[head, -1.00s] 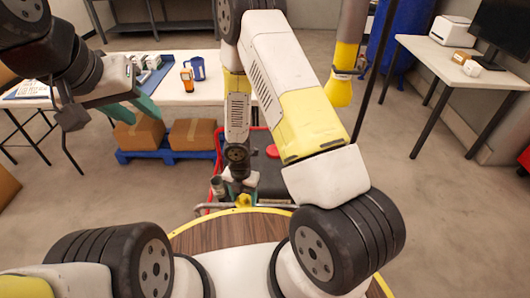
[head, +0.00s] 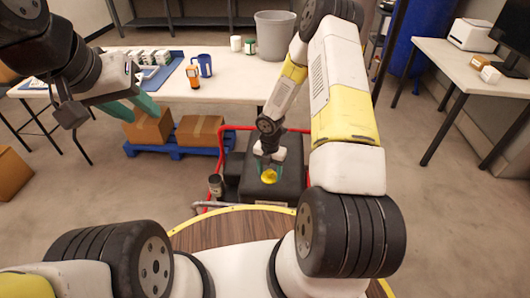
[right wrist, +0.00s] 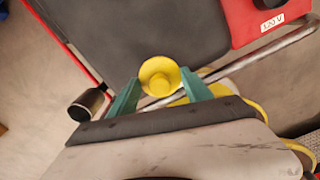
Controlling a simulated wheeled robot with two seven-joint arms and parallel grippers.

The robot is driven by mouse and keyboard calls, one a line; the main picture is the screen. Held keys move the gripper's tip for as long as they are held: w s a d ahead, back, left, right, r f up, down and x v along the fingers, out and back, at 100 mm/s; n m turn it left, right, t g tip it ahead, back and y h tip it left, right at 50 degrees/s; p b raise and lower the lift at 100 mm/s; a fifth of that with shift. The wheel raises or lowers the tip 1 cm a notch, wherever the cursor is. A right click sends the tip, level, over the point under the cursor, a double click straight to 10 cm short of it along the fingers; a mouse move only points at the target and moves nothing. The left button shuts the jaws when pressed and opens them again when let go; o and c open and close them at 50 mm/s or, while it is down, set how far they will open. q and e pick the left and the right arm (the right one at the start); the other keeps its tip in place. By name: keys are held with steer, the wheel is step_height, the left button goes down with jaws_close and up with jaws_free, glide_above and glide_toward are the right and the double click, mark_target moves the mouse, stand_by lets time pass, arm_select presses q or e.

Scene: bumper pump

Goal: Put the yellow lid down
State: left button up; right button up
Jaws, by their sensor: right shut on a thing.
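The yellow lid (head: 269,177) is round with a raised centre knob. It also shows in the right wrist view (right wrist: 159,76), between the teal fingertips. My right gripper (head: 268,171) is shut on it, pointing down over the dark flat top (head: 283,196) of the red-framed cart. I cannot tell whether the lid touches that top. My left gripper (head: 147,110) is empty at the left, in front of the white table, with its teal fingers apart.
The cart has a red frame (head: 226,146), a dark cylindrical pipe end (head: 215,185) and a red box marked 120 V (right wrist: 268,20).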

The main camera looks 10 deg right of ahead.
mark_target(272, 173)
steer(key=w+d, duration=0.1)
steer(key=w, duration=0.2)
steer(key=shift+d+f, duration=0.15)
steer(key=shift+d, duration=0.2)
steer(key=shift+f, duration=1.75)
steer(key=shift+f, duration=0.15)
steer(key=o, duration=1.3)
